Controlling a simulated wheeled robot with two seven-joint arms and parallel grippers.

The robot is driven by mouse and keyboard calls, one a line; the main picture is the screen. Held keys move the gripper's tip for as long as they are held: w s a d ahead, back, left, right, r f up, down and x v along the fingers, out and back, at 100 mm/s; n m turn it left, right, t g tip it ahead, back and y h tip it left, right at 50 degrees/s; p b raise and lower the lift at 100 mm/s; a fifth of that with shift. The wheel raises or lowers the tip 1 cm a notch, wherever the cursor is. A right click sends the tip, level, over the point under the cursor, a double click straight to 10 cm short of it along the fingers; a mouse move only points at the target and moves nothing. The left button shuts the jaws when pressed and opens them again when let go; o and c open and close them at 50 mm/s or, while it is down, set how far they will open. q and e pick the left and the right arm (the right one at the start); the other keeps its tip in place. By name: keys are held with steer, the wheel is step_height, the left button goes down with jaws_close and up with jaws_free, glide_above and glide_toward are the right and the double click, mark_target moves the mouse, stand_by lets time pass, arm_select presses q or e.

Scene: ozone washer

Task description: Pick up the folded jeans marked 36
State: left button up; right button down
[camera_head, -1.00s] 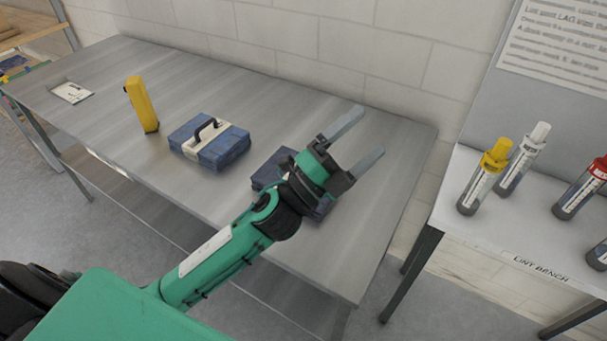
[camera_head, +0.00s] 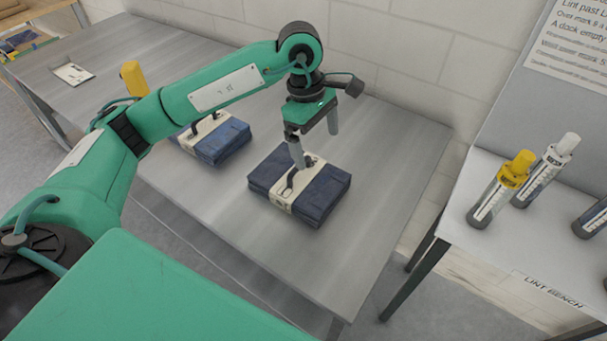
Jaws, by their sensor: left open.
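Two folded stacks of blue jeans lie on the grey metal table. Each has a cream band with a dark handle on top. The right folded jeans (camera_head: 325,194) lie below my left gripper; their band carries a small dark mark too small to read. The left folded jeans (camera_head: 222,143) are partly hidden behind my left arm, and I cannot read a number on them. My left gripper (camera_head: 317,149) is open, with its fingers pointing down. The nearer fingertip overlaps the right stack's handle area; I cannot tell whether it touches. My right gripper is not in view.
A yellow object (camera_head: 133,78) stands upright behind my left arm. A white card (camera_head: 73,73) lies at the table's far left. The table (camera_head: 400,180) is clear right of the jeans. A separate lint bench (camera_head: 470,240) holds several bottles.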

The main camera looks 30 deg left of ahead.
arm_select(q)
steer(key=w+a+r+y, duration=0.1)
steer(key=w+a+y, duration=0.1)
steer(key=a, duration=0.3)
steer(key=p, duration=0.2)
glide_above(299, 176)
step_height(299, 176, down, 8)
steer(key=shift+s+d+r, duration=0.1)
steer(key=shift+f+p, duration=0.5)
steer(key=shift+p, duration=0.05)
step_height(299, 176, down, 3)
steer(key=shift+f+p, duration=0.2)
steer(key=shift+p, duration=0.65)
steer(key=shift+f, duration=0.5)
steer(key=shift+w, duration=0.2)
steer(key=c, duration=1.6)
steer(key=shift+r, duration=0.1)
